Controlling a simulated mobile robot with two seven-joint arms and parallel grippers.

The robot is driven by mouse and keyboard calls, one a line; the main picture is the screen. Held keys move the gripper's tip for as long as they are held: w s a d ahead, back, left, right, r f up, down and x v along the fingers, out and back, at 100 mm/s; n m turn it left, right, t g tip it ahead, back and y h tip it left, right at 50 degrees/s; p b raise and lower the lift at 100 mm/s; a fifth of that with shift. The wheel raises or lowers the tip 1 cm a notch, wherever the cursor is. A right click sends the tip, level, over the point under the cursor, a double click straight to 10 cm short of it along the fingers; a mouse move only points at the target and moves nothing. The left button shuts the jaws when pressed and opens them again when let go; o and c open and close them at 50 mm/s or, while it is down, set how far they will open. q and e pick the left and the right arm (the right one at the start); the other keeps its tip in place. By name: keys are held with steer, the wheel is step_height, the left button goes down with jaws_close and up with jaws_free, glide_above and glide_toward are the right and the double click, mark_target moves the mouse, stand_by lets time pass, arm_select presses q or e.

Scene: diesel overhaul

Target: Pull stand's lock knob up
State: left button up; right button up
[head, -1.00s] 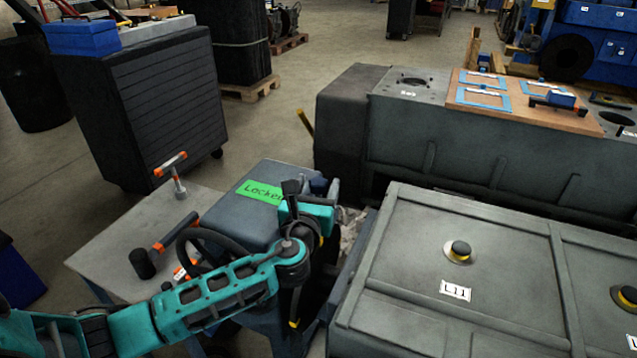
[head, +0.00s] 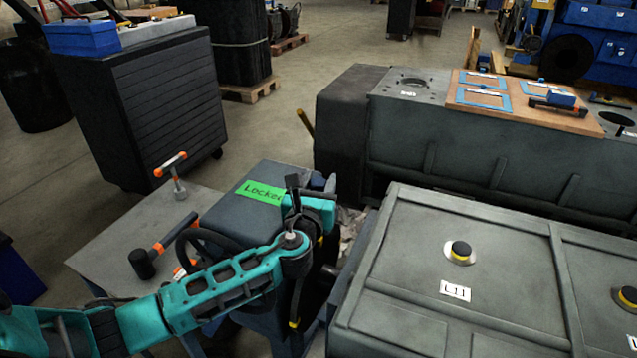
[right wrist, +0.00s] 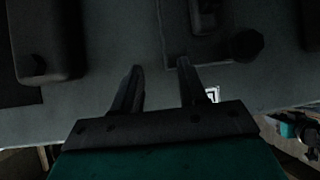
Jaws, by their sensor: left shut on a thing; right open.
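The stand (head: 235,213) is a dark blue-grey box with a green label (head: 262,193) whose visible letters read "Locke"; the label's right end is covered. My left gripper (head: 304,190) is at the right end of this label, with the teal arm reaching in from the lower left. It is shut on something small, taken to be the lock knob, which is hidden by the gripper. My right gripper (right wrist: 157,75) shows in the right wrist view, open and empty, with a grey surface beyond its fingers.
A large grey cover (head: 420,255) labelled L11 stands close at the right. An engine block (head: 430,140) stands behind. Open floor (head: 270,125) lies beyond the side table.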

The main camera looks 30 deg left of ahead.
mark_target(318, 184)
arm_select(q)
jaws_close()
steer(key=shift+r+p, duration=0.3)
steer(key=shift+r, duration=1.75)
steer(key=o, duration=0.9)
jaws_free()
steer(key=shift+s+f, duration=0.1)
steer(key=shift+s+d, duration=0.15)
steer(key=shift+s, duration=0.2)
steer(key=v, duration=1.2)
